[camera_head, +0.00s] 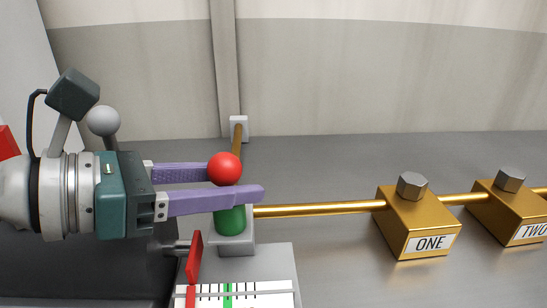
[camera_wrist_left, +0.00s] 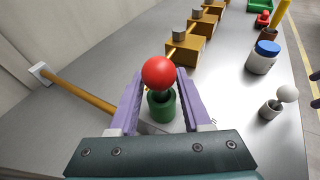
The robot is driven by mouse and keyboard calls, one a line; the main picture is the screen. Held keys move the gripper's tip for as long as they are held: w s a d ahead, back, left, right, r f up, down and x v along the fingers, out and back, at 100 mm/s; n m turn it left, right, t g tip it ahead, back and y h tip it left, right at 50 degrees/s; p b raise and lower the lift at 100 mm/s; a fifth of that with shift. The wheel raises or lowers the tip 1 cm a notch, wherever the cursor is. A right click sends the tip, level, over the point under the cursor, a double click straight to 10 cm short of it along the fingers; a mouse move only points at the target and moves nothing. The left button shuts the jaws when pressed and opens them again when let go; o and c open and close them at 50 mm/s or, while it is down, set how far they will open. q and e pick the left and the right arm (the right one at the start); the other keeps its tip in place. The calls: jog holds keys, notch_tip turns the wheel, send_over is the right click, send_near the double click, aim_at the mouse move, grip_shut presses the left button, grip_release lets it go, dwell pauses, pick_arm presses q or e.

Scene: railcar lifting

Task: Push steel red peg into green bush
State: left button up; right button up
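The red peg shows as a glossy red ball (camera_head: 225,168) on a dark stem. In the left wrist view the ball (camera_wrist_left: 158,73) sits above the green bush (camera_wrist_left: 163,108), and the stem goes down into the bush's opening. The green bush (camera_head: 230,221) stands upright on a grey block in the head view. My left gripper (camera_head: 247,183) has its two purple fingers level, one on each side of the peg, just above the bush. The wrist view shows gaps between the fingers and the stem, so it is open.
A gold rod (camera_head: 320,209) runs right from the block through gold weights ONE (camera_head: 418,228) and TWO (camera_head: 512,215). A red pointer (camera_head: 194,257) stands by a striped scale (camera_head: 260,292). The wrist view shows a blue-lidded jar (camera_wrist_left: 262,60) and a white knob (camera_wrist_left: 288,93).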

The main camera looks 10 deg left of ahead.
pick_arm(q)
jog(key=o, duration=0.3)
jog(key=b+v, duration=0.2)
jog(key=v, duration=0.8)
jog(key=shift+r, duration=0.1)
dwell(0.4)
